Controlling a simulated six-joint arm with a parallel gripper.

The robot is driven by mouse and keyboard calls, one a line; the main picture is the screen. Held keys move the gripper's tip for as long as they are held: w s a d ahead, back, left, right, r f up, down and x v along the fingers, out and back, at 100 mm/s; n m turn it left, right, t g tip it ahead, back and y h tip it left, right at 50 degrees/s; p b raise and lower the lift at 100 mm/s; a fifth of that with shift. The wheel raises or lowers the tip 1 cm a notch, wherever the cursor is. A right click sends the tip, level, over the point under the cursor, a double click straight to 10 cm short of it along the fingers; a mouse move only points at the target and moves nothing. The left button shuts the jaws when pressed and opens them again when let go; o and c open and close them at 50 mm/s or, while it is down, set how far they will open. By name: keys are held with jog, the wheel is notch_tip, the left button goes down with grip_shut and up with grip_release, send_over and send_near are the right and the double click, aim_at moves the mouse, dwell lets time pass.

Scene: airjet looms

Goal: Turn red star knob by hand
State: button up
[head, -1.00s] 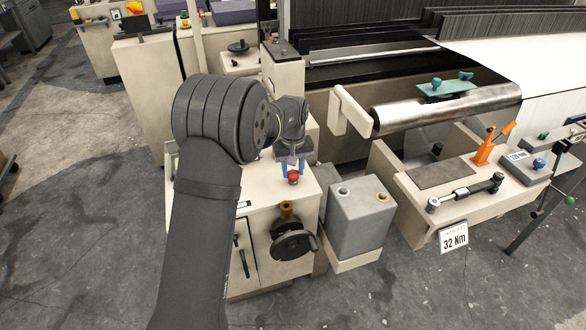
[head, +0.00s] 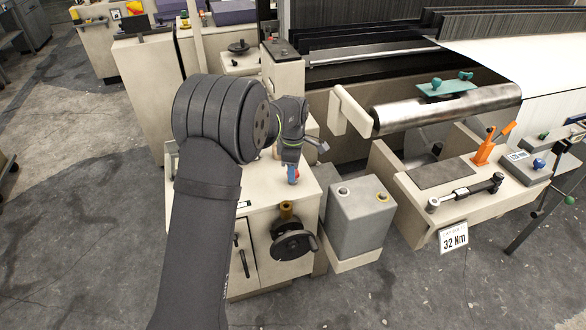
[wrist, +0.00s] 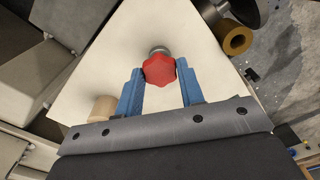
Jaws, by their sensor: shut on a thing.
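The red star knob (wrist: 159,69) shows in the wrist view on a metal stem above the white cabinet top. My gripper (wrist: 160,76) has its two blue fingers on either side of the knob and is shut on it. In the head view the gripper (head: 292,173) points down at the cabinet top (head: 258,188), and only a little red of the knob shows beside a blue finger.
A black handwheel (head: 292,240) and a brass-coloured fitting (head: 286,209) are on the cabinet's front. A grey container (head: 360,220) with two caps stands to the right. A bench (head: 415,205) with a torque wrench (head: 466,191) is farther right.

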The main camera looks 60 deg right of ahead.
jog(key=shift+n, duration=0.7)
jog(key=o, duration=0.8)
jog(key=shift+r, duration=3)
notch_tip(320, 180, up, 18)
jog(key=shift+f, duration=0.25)
